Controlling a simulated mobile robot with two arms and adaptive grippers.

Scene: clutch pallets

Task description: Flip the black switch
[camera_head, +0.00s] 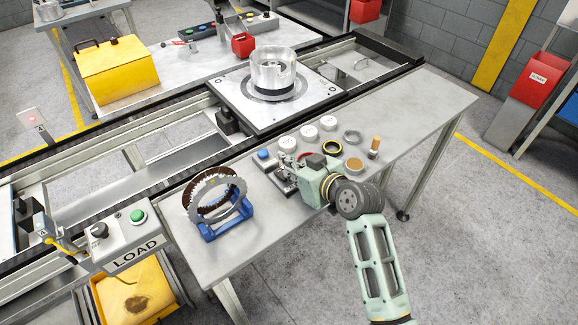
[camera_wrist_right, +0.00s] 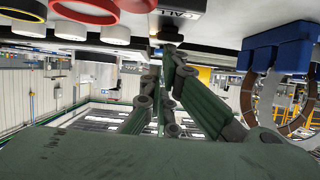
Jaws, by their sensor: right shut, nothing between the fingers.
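A small black switch (camera_wrist_right: 170,34) shows in the right wrist view on a dark box labelled CALL (camera_wrist_right: 182,14); that picture is upside down. In the head view the CALL box (camera_head: 277,180) is partly covered by my right gripper, and its switch cannot be made out. My right gripper (camera_head: 285,164) is shut and empty, low over the box. In the wrist view its fingertips (camera_wrist_right: 170,54) are very close to the switch; I cannot tell whether they touch. Another black knob (camera_head: 99,230) sits on the LOAD box beside a green button (camera_head: 137,215). My left gripper is not in view.
A blue stand with toothed rings (camera_head: 235,217) stands left of my right gripper. White cylinders (camera_head: 308,132), a yellow-black ring (camera_head: 332,147) and other parts lie behind and right. The table's right end is clear. A conveyor with a pallet (camera_head: 315,102) runs behind.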

